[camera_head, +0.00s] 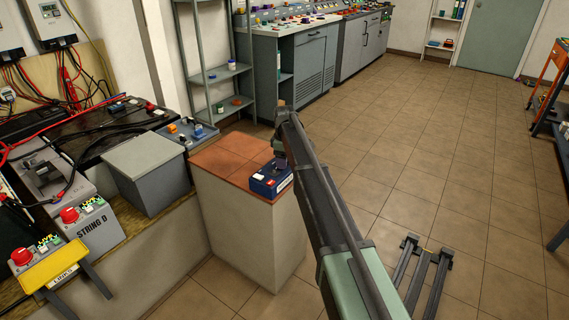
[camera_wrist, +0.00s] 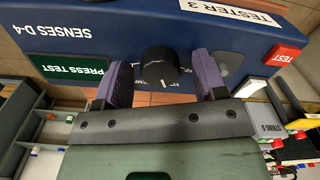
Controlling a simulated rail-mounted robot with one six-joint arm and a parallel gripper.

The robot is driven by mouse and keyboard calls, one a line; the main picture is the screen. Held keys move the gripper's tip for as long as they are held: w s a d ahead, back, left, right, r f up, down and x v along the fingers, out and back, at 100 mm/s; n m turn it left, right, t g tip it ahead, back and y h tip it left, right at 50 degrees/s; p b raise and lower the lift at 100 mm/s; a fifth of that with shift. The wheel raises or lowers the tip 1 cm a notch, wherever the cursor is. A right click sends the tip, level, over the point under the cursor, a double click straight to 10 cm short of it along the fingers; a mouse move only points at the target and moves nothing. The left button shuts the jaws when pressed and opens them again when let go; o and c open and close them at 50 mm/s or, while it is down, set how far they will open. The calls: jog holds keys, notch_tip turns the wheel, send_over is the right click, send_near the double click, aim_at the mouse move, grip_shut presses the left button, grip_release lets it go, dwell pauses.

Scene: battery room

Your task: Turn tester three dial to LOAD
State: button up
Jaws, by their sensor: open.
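Tester three is a blue box (camera_head: 268,184) on the brown-topped pedestal in the head view. The wrist view shows the same tester (camera_wrist: 110,20) close up and upside down, with a white "TESTER 3" label. Its black round dial (camera_wrist: 160,64) shows between the purple finger pads of my gripper (camera_wrist: 163,78). My gripper is open, one finger on each side of the dial, with a small gap visible on both sides. In the head view my gripper (camera_head: 281,160) is at the tester, and the dial is hidden. I cannot read the dial's setting.
The tester has a red TEST button (camera_wrist: 283,55) and a green PRESS TEST label (camera_wrist: 75,66) beside the dial. The pedestal (camera_head: 238,214) stands next to a bench with a grey box (camera_head: 146,163) and batteries. The tiled floor on the right is mostly clear.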

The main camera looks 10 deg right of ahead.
jog(key=c, duration=0.9)
jog(key=shift+m, duration=0.3)
jog(key=m, duration=0.9)
jog(key=shift+m, duration=0.4)
jog(key=m, duration=0.4)
jog(key=shift+m, duration=0.3)
jog(key=m, duration=0.4)
jog(key=shift+m, duration=0.4)
